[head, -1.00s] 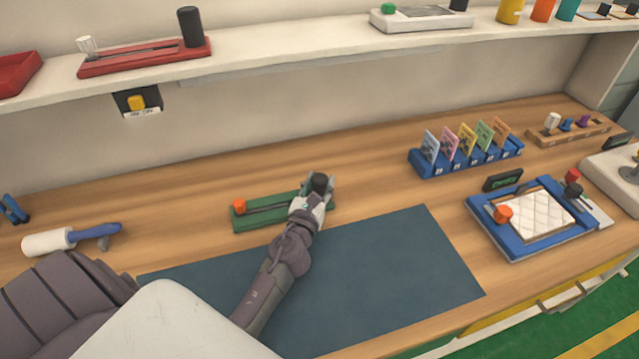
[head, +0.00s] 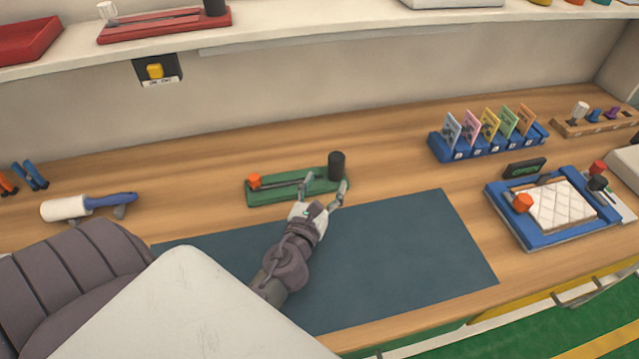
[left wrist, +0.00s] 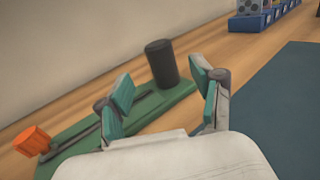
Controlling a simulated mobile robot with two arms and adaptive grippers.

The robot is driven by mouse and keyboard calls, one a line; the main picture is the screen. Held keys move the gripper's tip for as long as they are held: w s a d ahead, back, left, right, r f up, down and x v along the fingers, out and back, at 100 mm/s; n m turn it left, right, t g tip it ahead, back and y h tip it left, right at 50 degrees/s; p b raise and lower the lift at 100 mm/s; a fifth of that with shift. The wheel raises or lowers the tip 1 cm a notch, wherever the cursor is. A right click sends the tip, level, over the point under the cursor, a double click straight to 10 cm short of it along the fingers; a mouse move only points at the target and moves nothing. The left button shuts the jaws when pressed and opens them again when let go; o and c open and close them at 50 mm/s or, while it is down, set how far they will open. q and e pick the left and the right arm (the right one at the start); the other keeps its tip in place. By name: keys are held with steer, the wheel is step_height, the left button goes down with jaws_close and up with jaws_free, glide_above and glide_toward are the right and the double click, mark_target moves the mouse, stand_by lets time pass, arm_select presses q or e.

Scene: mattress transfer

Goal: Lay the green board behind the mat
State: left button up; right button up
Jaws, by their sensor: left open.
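The green board (head: 268,197) lies flat on the bench behind the dark blue mat (head: 400,245), close to the mat's back edge. It carries an orange block at its left end and a black cylinder (head: 337,165) at its right end. My left gripper (head: 325,190) is open at the front edge of the board, near the black cylinder, with nothing between its fingers. In the left wrist view the board (left wrist: 85,150) lies beyond the spread fingers (left wrist: 165,95), and the black cylinder (left wrist: 161,64) stands apart from them. My right gripper is not in view.
A blue card rack (head: 490,146) and a blue frame with a white quilted pad (head: 555,205) are at the right. A lint roller (head: 65,208) lies at the left. A shelf (head: 330,32) runs above the bench. The mat's right part is clear.

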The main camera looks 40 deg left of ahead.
arm_select(q)
steer(key=shift+b+v, duration=0.4)
steer(key=shift+v, duration=1.4)
